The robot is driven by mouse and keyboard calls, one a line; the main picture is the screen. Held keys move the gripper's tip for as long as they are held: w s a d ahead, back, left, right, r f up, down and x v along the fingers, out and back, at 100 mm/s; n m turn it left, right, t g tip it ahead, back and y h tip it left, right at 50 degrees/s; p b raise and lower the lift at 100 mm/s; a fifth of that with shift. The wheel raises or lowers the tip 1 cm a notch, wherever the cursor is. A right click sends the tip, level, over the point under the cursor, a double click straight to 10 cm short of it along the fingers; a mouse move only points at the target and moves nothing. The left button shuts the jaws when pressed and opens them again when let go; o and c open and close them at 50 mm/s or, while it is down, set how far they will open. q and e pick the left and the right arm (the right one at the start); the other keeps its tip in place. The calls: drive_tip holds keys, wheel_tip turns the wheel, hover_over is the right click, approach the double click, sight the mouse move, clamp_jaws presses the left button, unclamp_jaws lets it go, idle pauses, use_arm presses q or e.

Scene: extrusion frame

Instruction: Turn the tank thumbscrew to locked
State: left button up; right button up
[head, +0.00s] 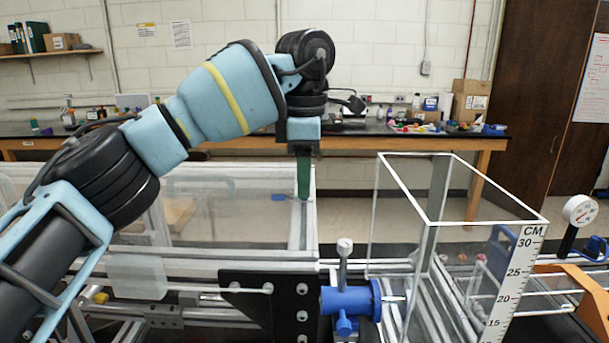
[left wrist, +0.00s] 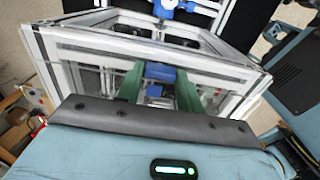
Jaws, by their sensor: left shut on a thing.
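The left arm reaches in from the left in the head view, and my left gripper (head: 304,196) points down with green fingers at the right end of the clear tank (head: 230,240). In the left wrist view my left gripper (left wrist: 160,76) has its green fingers either side of a blue piece, which I take to be the tank thumbscrew (left wrist: 160,72); they are shut on it. In the head view the fingers mostly hide the grip, and a small blue part (head: 283,196) shows just left of the fingertips. Whether the thumbscrew is locked cannot be told. My right gripper is not in view.
A blue valve (head: 350,300) with a grey-topped stem is beside a black bracket (head: 270,288). An open clear box (head: 400,210) with a centimetre scale (head: 510,285) and a round gauge (head: 580,211) stand to the right. A cluttered bench (head: 400,142) is behind.

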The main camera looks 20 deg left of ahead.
use_arm(q)
drive_tip(key=o, duration=1)
drive_tip(key=shift+r, duration=4)
